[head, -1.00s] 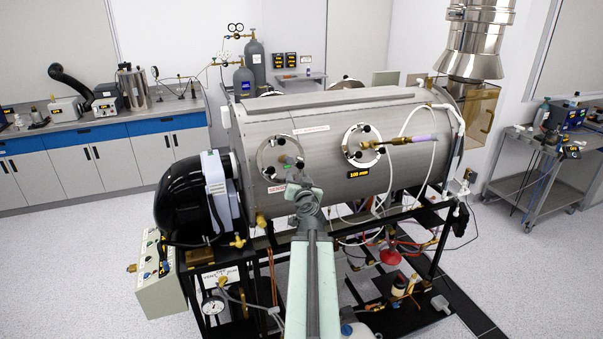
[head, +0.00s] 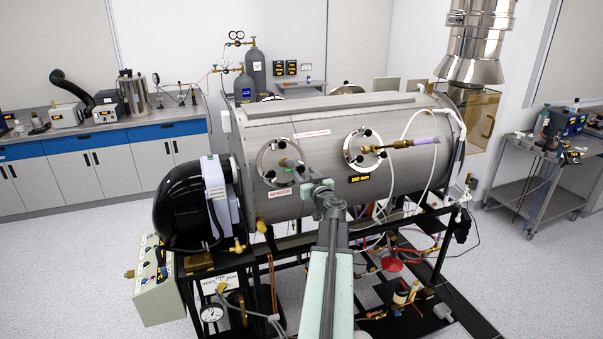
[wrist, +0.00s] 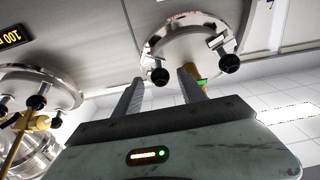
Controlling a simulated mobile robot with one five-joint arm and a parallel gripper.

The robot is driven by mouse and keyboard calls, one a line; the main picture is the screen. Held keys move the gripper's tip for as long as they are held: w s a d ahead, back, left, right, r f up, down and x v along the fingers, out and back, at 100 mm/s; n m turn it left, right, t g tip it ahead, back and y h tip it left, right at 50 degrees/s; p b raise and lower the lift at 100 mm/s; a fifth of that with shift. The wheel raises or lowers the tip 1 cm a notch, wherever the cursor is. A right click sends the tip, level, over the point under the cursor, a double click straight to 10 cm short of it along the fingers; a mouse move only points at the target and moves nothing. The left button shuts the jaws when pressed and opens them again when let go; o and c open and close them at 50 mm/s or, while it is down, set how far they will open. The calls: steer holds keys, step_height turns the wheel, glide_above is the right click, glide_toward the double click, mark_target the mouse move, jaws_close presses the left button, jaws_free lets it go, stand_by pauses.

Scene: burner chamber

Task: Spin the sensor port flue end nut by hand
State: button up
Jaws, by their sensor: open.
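The sensor port (head: 266,158) is a round metal flange with black-knobbed nuts on the left of the steel chamber, above a SENSOR label. In the wrist view, the picture is rolled over and the sensor port (wrist: 205,38) is at top centre. Its flue-side black nut (wrist: 160,76) appears between my fingertips, a second nut (wrist: 228,62) to the right. My gripper (wrist: 161,76) is open and empty, its fingers pointing at the flange. I cannot tell the gap in depth. In the head view my gripper (head: 303,178) is in front of the port's right edge and partly hides it.
A second port (head: 353,148) with a brass nozzle (head: 402,143) sticks out to the right, above a 100 mm label. A white hose loops beside it. Below is a black frame with pipes and a gauge (head: 211,312). A black blower (head: 185,205) is at left.

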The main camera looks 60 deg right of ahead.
steer(key=shift+x, duration=1.05)
jaws_close()
steer(key=m, duration=0.1)
steer(key=m+g+h, duration=0.1)
steer(key=m, duration=0.1)
steer(key=shift+a+r, duration=0.1)
steer(key=shift+a, duration=0.15)
steer(key=m+g+h, duration=0.1)
steer(key=m, duration=0.1)
steer(key=shift+d+m+p, duration=0.1)
steer(key=shift+m+p, duration=0.2)
steer(key=shift+m, duration=0.1)
jaws_free()
